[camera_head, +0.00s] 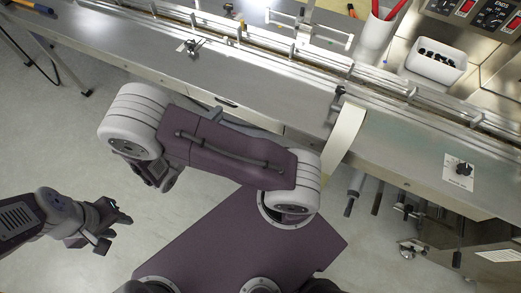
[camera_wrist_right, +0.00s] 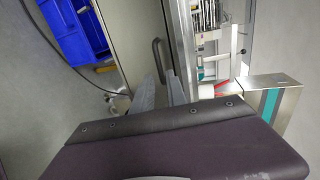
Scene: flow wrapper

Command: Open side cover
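The side cover (camera_wrist_right: 130,35) shows in the right wrist view as a grey metal panel with a dark bar handle (camera_wrist_right: 157,52). My right gripper (camera_wrist_right: 163,80) is open, its two fingers pointing at the handle. The lower end of the handle appears between the fingertips; I cannot tell whether they touch it. In the head view my right gripper is hidden behind my own arm, below the machine's front edge. My left gripper (camera_head: 114,232) is open and empty over the floor at the lower left, away from the machine.
The machine's long metal deck (camera_head: 250,85) crosses the head view. Blue bins (camera_wrist_right: 75,30) lie left of the panel in the wrist view.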

